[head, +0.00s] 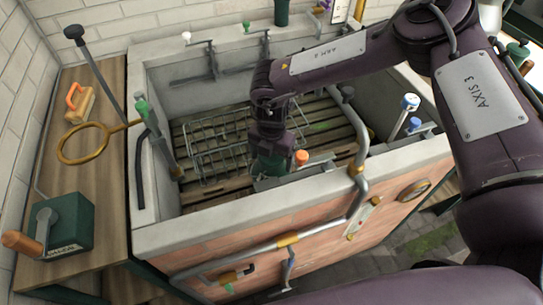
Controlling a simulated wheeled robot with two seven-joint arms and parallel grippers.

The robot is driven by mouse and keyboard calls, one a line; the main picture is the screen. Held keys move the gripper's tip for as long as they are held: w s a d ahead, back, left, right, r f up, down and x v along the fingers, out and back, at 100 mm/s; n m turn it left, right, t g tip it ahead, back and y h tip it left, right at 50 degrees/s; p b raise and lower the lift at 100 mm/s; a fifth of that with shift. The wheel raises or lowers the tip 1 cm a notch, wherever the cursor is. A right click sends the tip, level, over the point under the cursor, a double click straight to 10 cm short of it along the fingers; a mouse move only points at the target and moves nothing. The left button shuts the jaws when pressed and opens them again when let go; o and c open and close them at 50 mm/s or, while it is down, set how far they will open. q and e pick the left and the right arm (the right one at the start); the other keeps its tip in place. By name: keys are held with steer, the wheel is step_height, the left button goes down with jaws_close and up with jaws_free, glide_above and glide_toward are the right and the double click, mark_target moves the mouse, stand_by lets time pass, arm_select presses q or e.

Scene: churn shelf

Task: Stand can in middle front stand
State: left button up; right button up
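My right gripper (268,130) reaches down from the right arm into the stone basin, close behind its front wall. Directly under it is a dark green body (268,168), which looks like the can. An orange knob-like part (301,157) shows just to its right. The gripper's fingers are hidden, so I cannot tell whether they grip the green body. A grey ledge or bracket (285,180) lies at the foot of the green body, against the front wall, and may be the middle front stand. Contact between them is unclear. My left gripper is not in view.
The basin's rim (225,203) surrounds a wire rack (215,145) on wooden slats. Pipes (325,232) run along the brick front. A wooden bench (95,165) at left holds a green crank box (62,225), a brass ring (85,145) and a brush (80,103). Blue-topped valve (410,102) stands right.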

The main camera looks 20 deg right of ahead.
step_height(320, 180, up, 12)
steer(key=shift+r+b, duration=0.15)
steer(key=shift+b, duration=0.75)
